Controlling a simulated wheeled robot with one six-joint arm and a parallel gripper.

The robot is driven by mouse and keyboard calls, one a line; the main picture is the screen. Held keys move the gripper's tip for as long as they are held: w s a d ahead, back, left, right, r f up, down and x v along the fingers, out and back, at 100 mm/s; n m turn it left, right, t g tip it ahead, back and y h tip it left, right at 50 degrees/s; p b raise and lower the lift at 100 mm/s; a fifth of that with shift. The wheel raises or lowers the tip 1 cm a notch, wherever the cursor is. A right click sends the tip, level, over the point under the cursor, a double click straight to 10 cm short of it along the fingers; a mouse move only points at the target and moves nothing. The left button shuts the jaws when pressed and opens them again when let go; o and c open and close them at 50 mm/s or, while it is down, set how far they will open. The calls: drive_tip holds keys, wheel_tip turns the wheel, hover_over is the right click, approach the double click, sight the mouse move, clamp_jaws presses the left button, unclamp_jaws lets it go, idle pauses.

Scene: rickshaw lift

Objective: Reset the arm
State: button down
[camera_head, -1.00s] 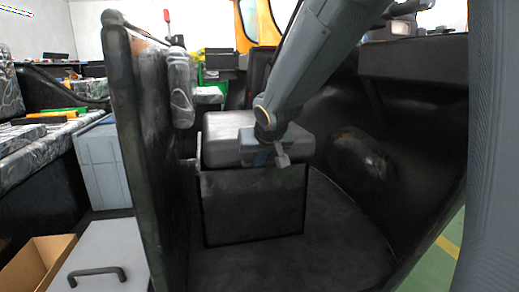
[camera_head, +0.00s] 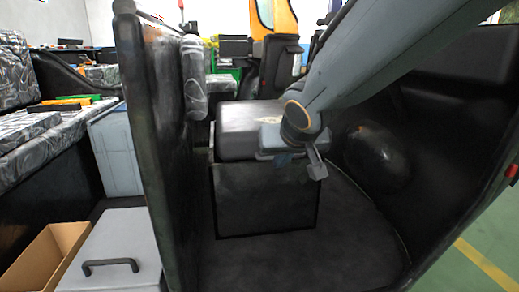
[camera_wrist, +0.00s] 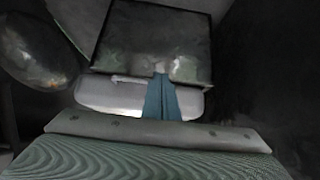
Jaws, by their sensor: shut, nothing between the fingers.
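My grey arm (camera_head: 375,55) reaches from the upper right into a black rickshaw cabin. My gripper (camera_head: 316,167) hangs in front of the grey seat (camera_head: 240,130), near its right front edge, with its fingers pointing down. In the wrist view, the blue-grey fingers (camera_wrist: 162,100) are together and empty. They overlap the pale seat edge there, and I cannot tell whether they touch it. The dark seat box (camera_head: 262,200) stands below the seat on the cabin floor.
The cabin's left wall (camera_head: 165,150) and curved right wall (camera_head: 440,150) enclose the arm's end. A blue-grey bin (camera_head: 118,155), an open cardboard box (camera_head: 45,260) and a grey case with a black handle (camera_head: 115,265) stand outside at left. Green floor (camera_head: 490,240) is open at right.

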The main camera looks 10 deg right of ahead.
drive_tip(key=s+a+f+n+g+y, duration=0.1)
drive_tip(key=s+a+f+n+g, duration=0.15)
drive_tip(key=s+a, duration=0.5)
drive_tip(key=s+a+f+n+g, duration=0.2)
drive_tip(key=s+a+f+g, duration=0.2)
drive_tip(key=s, duration=0.7)
drive_tip(key=s+a+f+n+g+y, duration=0.1)
drive_tip(key=s+a+f+n+g, duration=0.15)
drive_tip(key=s+a, duration=0.45)
drive_tip(key=s+d+r+m+h+p, duration=0.1)
drive_tip(key=d+r+m+p, duration=0.2)
drive_tip(key=d+r+p, duration=0.8)
drive_tip(key=s+d+r+m+h+p, duration=0.1)
drive_tip(key=d+r+m+p, duration=0.3)
drive_tip(key=d+r+p, duration=0.7)
wheel_tip(320, 180, up, 7)
drive_tip(key=p, duration=1.6)
drive_tip(key=shift+d, duration=0.25)
drive_tip(key=shift+f, duration=0.1)
